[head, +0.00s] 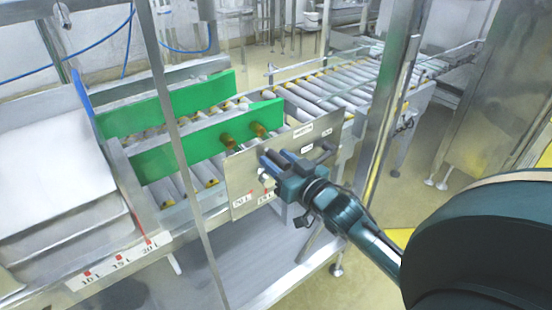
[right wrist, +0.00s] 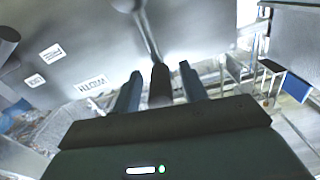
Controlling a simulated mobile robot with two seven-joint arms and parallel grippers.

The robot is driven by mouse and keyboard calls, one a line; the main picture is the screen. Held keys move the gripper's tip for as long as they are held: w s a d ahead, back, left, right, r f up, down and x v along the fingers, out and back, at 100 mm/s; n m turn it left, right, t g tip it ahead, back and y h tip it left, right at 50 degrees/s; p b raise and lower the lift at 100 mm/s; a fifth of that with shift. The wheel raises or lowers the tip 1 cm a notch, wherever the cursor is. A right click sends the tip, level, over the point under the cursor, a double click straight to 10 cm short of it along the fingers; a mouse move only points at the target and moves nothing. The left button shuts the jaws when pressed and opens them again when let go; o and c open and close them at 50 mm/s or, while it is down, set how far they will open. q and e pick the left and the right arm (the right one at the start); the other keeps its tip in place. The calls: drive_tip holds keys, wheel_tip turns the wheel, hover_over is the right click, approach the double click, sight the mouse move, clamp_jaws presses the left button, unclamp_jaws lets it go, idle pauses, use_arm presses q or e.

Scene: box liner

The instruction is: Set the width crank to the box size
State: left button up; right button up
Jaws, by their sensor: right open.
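The width crank shows in the right wrist view as a metal arm (right wrist: 148,35) with a dark handle (right wrist: 160,84). My right gripper (right wrist: 159,82) is open, with one finger on each side of the handle; I cannot tell whether they touch it. In the head view the right gripper (head: 272,160) is at the face of the metal panel (head: 240,172), and it hides most of the crank. A pale hub (head: 265,180) shows just below the fingers. Size labels, 20 L (head: 242,200) and apparently 15 L (head: 266,195), are on the panel's lower edge. My left gripper is out of view.
Two green guide boards (head: 180,152) stand along the roller conveyor (head: 335,85). A dark knob (head: 322,153) sticks out right of the gripper. A size strip (head: 117,264) is below the pale stack at left. Metal posts (head: 390,100) stand close by.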

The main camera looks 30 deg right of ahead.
drive_tip(key=shift+w, duration=0.55)
drive_tip(key=shift+c, duration=0.5)
clamp_jaws()
